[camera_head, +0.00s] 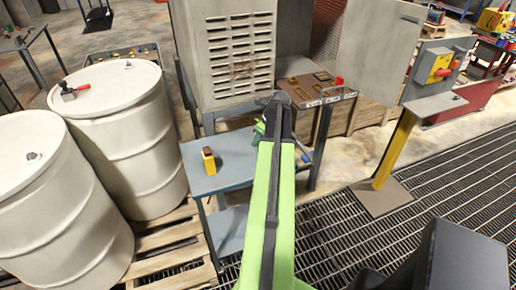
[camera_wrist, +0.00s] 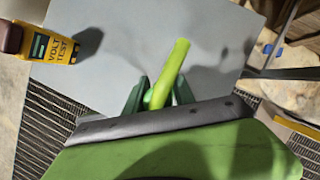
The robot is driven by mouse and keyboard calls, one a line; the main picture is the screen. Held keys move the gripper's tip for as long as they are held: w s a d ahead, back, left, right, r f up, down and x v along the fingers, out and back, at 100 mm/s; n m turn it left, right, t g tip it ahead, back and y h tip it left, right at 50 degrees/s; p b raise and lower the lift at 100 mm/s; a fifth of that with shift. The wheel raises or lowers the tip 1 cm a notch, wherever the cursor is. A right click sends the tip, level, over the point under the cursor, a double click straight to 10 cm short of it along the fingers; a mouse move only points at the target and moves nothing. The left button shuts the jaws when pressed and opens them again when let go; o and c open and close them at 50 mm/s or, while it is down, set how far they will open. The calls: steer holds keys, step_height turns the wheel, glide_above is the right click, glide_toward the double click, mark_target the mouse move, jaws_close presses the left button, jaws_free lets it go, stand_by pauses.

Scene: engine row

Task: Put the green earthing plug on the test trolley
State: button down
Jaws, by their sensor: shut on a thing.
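The green earthing plug (camera_wrist: 170,68) is a bright green rod, held upright in the wrist view between the dark green fingers of my gripper (camera_wrist: 160,95). My gripper is shut on it. In the head view my gripper (camera_head: 259,130) is over the back right of a blue-grey trolley top (camera_head: 222,178), and the plug is mostly hidden by my arm. The trolley top (camera_wrist: 110,85) lies behind the plug in the wrist view. I cannot tell whether the plug touches it.
A yellow volt tester (camera_head: 209,160) stands on the trolley's left part, also in the wrist view (camera_wrist: 54,46). White drums (camera_head: 120,130) stand to the left. A grey louvred cabinet (camera_head: 235,50) is behind. The top's front middle is clear.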

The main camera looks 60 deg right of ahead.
step_height(320, 180, down, 3)
steer(key=shift+f+b, duration=0.1)
steer(key=shift+b, duration=0.85)
steer(key=shift+r, duration=0.25)
steer(key=shift+f, duration=0.25)
steer(key=c, duration=1.1)
jaws_free()
steer(key=shift+r, duration=0.1)
steer(key=shift+o, duration=0.2)
steer(key=shift+r+p, duration=0.25)
steer(key=shift+p, duration=0.1)
steer(key=p+v, duration=1.1)
steer(key=shift+s+r, duration=0.15)
steer(key=shift+r, duration=0.25)
